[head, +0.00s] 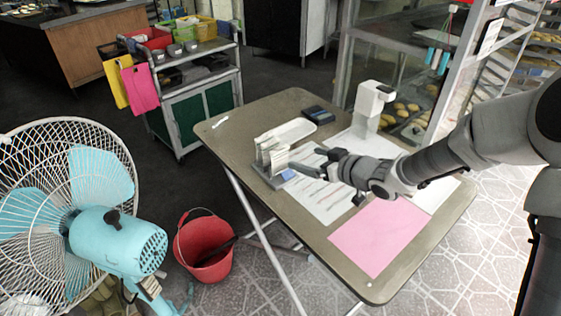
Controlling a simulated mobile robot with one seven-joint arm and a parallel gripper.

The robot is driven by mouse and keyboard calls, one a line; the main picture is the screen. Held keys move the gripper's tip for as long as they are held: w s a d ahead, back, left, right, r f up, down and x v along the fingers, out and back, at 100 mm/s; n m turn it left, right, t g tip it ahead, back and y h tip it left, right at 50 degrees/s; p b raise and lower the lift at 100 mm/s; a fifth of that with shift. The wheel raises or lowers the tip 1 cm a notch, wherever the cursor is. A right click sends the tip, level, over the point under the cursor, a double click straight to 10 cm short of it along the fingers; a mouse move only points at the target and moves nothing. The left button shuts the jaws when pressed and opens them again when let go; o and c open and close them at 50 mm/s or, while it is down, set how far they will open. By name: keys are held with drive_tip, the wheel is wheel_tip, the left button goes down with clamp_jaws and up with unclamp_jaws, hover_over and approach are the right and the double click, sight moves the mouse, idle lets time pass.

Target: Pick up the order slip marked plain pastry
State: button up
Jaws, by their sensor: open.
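Several white slips (273,155) stand upright in a small grey holder (262,171) on the left part of the folding table (238,130). Their markings are too small to read, so I cannot tell which one is marked plain pastry. My gripper (306,160) reaches in from the right over the table, just right of the slips, with its fingers pointing left toward them. It is open, and I see nothing held in it. I cannot tell whether a fingertip touches a slip. A small blue item (288,174) lies at the holder's right end.
A printed white sheet (325,203) and a pink sheet (380,237) lie on the table. A white device (369,105) and a dark box (318,115) stand toward the back. A blue fan (115,240), red bucket (204,252) and cart (190,90) are left of the table.

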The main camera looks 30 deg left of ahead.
sight(280, 153)
drive_tip(key=b+x, duration=0.1)
drive_tip(key=x, duration=0.6)
drive_tip(key=shift+w+a+f+b, duration=0.1)
drive_tip(key=shift+a+f+b, duration=0.15)
drive_tip(key=shift+a+b, duration=0.1)
drive_tip(key=x, duration=0.1)
drive_tip(key=b+x, duration=0.1)
drive_tip(key=x, duration=0.2)
drive_tip(key=shift+a+f+b, duration=0.15)
drive_tip(key=shift+a+b, duration=0.05)
drive_tip(key=shift+b, duration=0.1)
drive_tip(key=shift+a+f, duration=0.1)
drive_tip(key=shift+a, duration=0.25)
drive_tip(key=c, duration=1.2)
